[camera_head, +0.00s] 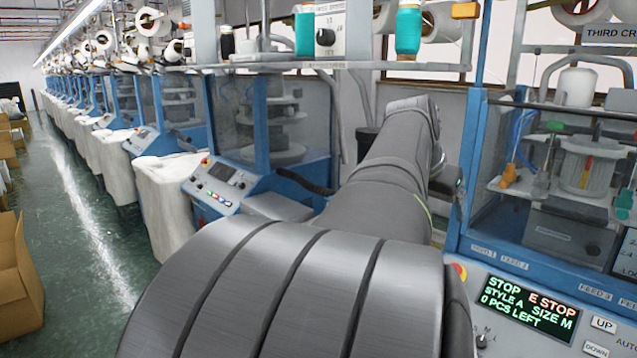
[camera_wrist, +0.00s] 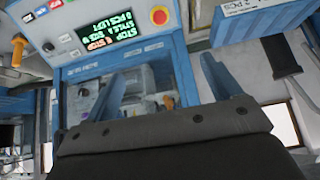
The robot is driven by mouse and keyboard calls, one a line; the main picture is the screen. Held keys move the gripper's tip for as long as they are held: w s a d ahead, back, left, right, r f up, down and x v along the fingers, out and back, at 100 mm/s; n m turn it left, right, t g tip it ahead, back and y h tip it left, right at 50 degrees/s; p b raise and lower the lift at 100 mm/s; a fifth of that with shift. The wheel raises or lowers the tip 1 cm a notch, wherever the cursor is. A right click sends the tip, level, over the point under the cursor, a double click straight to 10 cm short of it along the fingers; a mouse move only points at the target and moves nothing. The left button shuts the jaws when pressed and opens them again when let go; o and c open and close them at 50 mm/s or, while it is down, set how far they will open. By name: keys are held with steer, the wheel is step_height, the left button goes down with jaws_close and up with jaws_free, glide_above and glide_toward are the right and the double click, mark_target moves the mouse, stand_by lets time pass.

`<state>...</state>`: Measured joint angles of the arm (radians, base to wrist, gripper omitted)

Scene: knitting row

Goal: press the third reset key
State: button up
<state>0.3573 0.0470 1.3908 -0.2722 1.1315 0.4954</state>
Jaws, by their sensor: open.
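The sign over the machine at the right reads "THIRD CR", cut off by the frame edge (camera_head: 610,34). Below it is a control panel (camera_head: 508,340) with a lit display (camera_head: 525,307) reading "STOP, E STOP, STYLE A, SIZE M, 0 PCS LEFT". UP (camera_head: 604,325) and DOWN (camera_head: 596,349) keys sit right of the display. No key reading RESET is legible. The wrist view shows a similar panel upside down, with its display (camera_wrist: 118,38) and a red stop button (camera_wrist: 160,16). My gripper (camera_wrist: 160,78) is open and empty, its fingers apart from the panel.
My own arm covers the middle of the head view. Another machine's panel (camera_head: 218,185) stands left of it. A row of blue machines with white bags recedes along the green aisle (camera_head: 75,215). Cardboard boxes (camera_head: 18,280) stand at the left edge.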

jaws_close()
stand_by(1.4)
